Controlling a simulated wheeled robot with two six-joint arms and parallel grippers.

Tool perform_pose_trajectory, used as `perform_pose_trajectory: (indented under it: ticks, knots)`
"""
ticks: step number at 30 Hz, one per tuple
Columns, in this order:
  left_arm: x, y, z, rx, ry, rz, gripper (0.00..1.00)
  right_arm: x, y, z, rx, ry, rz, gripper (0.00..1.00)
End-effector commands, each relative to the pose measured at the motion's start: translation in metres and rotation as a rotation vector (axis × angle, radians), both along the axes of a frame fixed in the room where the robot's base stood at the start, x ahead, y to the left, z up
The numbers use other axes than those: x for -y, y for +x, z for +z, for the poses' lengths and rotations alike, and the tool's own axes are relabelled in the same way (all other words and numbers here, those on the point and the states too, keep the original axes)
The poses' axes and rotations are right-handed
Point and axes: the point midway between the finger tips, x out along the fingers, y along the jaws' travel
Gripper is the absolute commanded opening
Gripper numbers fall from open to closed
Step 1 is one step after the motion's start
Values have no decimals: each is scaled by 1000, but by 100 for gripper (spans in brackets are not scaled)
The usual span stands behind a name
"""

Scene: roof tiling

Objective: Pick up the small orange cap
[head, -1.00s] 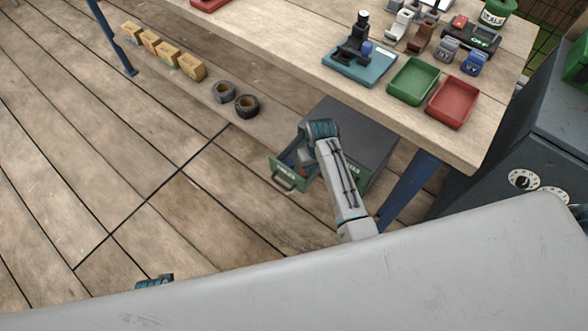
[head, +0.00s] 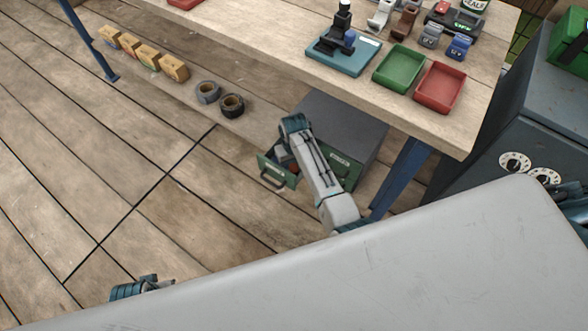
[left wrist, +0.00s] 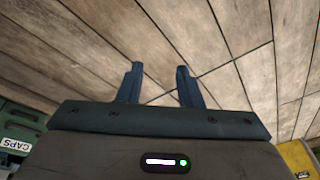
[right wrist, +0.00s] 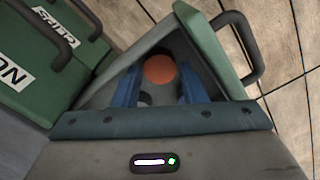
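The orange cap (right wrist: 159,72) lies inside an open green-fronted drawer (right wrist: 220,50) in the right wrist view. My right gripper (right wrist: 160,80) is open, with its two blue fingers reaching into the drawer on either side of the cap in the picture. I cannot tell whether they touch it or are above it. A dark grey round thing (right wrist: 145,99) shows partly below the cap. In the head view my right arm hangs over the drawer (head: 280,172) and hides part of its inside. My left gripper (left wrist: 159,72) is open and empty above the plank floor.
The grey drawer cabinet (head: 345,125) stands under the wooden workbench (head: 300,22). A green tray (head: 399,68) and a red tray (head: 440,87) sit on the bench. Two dark rings (head: 232,105) and several small boxes (head: 146,55) lie to the left. The floor at left is clear.

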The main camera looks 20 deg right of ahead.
Motion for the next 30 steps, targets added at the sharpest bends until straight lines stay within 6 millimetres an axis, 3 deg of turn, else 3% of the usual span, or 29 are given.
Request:
perform_pose_trajectory:
  ticks: [3,11,16,23,27,30]
  knots:
    - [1,0,8,7,1,-1,33,0,0,-14,-1,0,0,38]
    - [1,0,11,7,1,-2,33,0,0,-17,2,0,0,38]
    - [1,0,11,7,1,-2,33,0,0,-17,1,0,0,12]
    - [1,0,11,8,1,-2,33,0,0,-16,1,1,0,12]
    - [1,1,13,14,1,-3,33,0,0,-5,3,1,0,12]
    - [-1,0,-8,-10,-1,2,33,0,0,14,5,1,-1,12]
